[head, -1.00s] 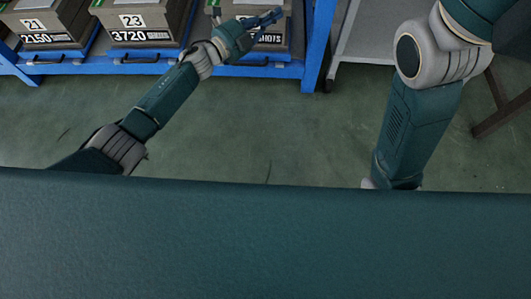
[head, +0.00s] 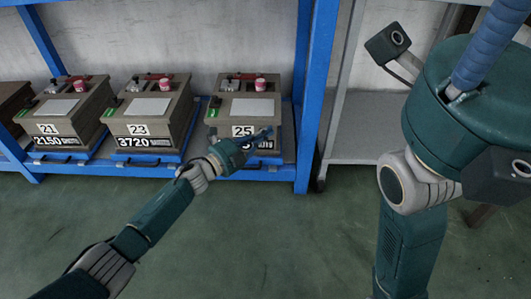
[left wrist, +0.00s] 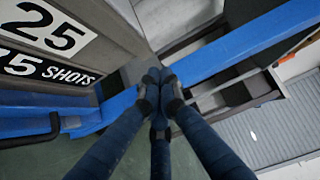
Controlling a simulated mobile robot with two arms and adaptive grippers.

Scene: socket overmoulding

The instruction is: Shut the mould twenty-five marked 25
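The mould marked 25 (head: 245,108) is a grey-brown box at the right end of the blue rack's shelf, with a pale plate, a red-and-white cup and a red bar on top. My left gripper (head: 268,135) is in front of its lower right front and hides part of its shots label. In the left wrist view, the mould's front with the 25 label (left wrist: 42,28) is at the upper left. My left gripper's fingers (left wrist: 160,80) meet at the tips with nothing visible between them. Whether they touch the mould cannot be told.
Moulds 23 (head: 150,112) and 21 (head: 66,112) stand to the left on the same shelf. The blue rack post (head: 314,100) rises just right of mould 25. A grey shelf unit (head: 350,140) stands beyond it. The green floor (head: 270,240) in front is clear.

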